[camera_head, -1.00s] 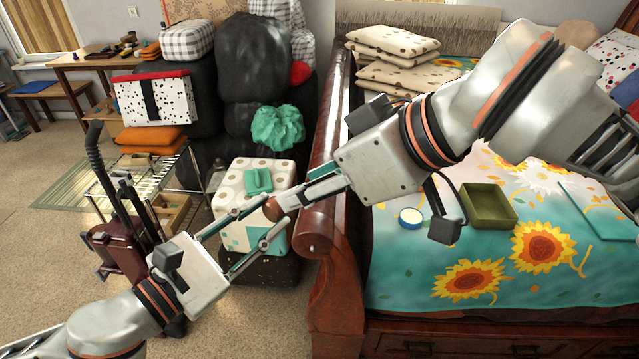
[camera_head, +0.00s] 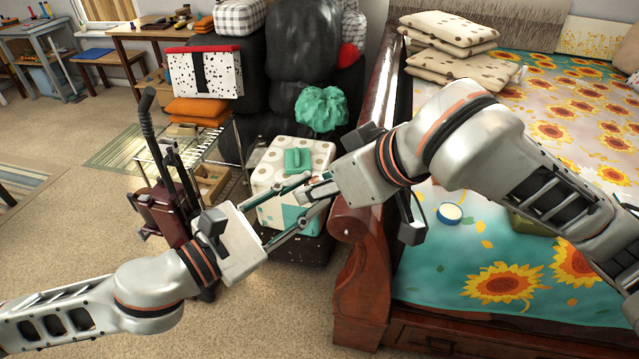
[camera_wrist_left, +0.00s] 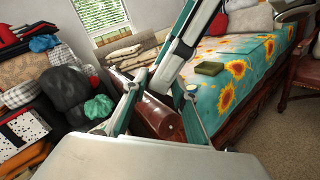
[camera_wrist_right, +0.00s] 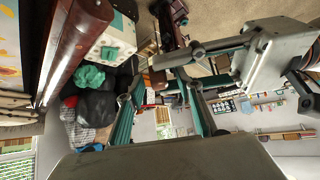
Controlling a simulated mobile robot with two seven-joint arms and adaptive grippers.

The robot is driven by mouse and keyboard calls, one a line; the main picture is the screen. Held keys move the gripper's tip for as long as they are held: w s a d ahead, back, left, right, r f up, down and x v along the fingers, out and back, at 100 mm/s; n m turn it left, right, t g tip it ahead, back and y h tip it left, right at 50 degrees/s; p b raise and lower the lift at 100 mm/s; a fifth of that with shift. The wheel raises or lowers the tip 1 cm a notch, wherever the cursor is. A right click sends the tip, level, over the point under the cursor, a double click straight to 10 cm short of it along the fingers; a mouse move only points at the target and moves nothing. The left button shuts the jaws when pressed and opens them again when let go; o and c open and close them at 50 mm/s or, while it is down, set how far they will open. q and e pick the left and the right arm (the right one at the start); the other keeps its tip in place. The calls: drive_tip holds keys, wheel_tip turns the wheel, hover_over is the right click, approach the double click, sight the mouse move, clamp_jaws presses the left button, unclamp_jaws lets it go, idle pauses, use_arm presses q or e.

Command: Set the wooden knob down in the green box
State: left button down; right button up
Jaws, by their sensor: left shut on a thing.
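The wooden knob (camera_wrist_right: 156,79) shows as a small brown piece between the fingers in the right wrist view. It is mostly hidden by the fingers in the head view. My left gripper (camera_head: 312,192) is shut on it, in the air beside the bed's footboard. My right gripper (camera_head: 318,188) is at the same spot, pointing toward the left one. Its fingers look apart around the knob. The green box (camera_head: 530,223) is an open olive tray on the bed, mostly hidden by my right arm.
The wooden footboard (camera_head: 360,285) stands between the grippers and the bed. A round blue-and-white tin (camera_head: 449,213) lies on the sunflower cover. A dotted white case (camera_head: 290,165) stands below the grippers. A dark red upright machine (camera_head: 163,208) stands at left.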

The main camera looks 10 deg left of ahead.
drive_tip(key=shift+w+a+f, duration=0.2)
drive_tip(key=shift+a+f, duration=0.05)
drive_tip(key=shift+f, duration=0.1)
clamp_jaws()
use_arm(q)
drive_tip(key=c, duration=1.5)
unclamp_jaws()
